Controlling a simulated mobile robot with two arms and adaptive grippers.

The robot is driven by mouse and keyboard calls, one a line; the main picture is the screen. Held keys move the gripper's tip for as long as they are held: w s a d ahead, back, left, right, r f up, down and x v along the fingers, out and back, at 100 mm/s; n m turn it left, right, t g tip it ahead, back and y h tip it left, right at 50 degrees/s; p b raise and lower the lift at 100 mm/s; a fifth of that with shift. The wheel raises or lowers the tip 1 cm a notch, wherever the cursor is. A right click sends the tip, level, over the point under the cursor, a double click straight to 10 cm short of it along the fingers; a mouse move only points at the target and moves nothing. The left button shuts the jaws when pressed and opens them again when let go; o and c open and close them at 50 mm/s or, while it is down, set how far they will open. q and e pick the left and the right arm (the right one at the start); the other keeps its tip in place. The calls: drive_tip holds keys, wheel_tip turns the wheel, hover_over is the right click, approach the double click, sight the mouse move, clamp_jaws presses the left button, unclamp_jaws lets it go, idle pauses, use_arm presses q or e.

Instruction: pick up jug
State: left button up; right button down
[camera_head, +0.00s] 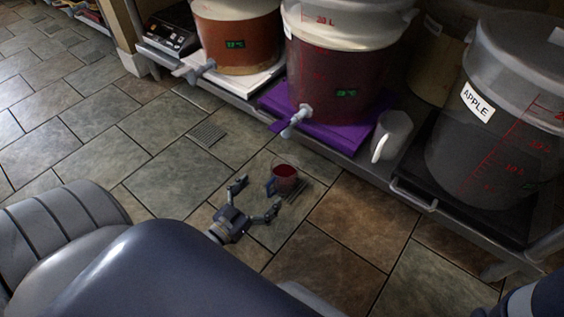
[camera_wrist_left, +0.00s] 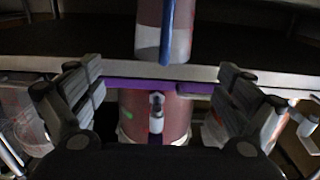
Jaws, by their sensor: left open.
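A small clear jug (camera_head: 286,178) with dark red liquid and a blue handle shows in the head view, in front of the low shelf. In the left wrist view, which looks upside down, the jug (camera_wrist_left: 150,42) is at top centre, its blue handle toward the camera. My left gripper (camera_head: 256,197) is open, with its two fingers spread toward the handle side of the jug. The gripper (camera_wrist_left: 158,84) looks empty in the wrist view, and the jug appears beyond the fingertips. Whether the jug touches the floor is unclear. My right gripper is not in view.
The low shelf (camera_head: 236,98) holds large buckets, including a dark red one (camera_head: 335,75) on a purple mat (camera_head: 345,133) with a protruding spigot (camera_head: 297,120). A white handled pitcher (camera_head: 394,133) and the APPLE bucket (camera_head: 500,120) stand right. Tiled floor (camera_head: 90,140) is open left.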

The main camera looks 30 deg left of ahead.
sight(275, 178)
use_arm(q)
drive_tip(key=w+b, duration=0.2)
drive_tip(key=w, duration=0.3)
drive_tip(key=shift+w+d+f, duration=0.1)
drive_tip(key=shift+d, duration=0.05)
drive_tip(key=w+b, duration=0.2)
drive_tip(key=w+f+b, duration=0.1)
drive_tip(key=b, duration=0.1)
drive_tip(key=shift+w, duration=0.4)
drive_tip(key=shift+w+r+b, duration=0.25)
drive_tip(key=shift+w+b, duration=0.3)
drive_tip(key=shift+w, duration=0.15)
drive_tip(key=c, duration=1.4)
drive_tip(key=shift+r, duration=0.1)
drive_tip(key=shift+c, duration=0.7)
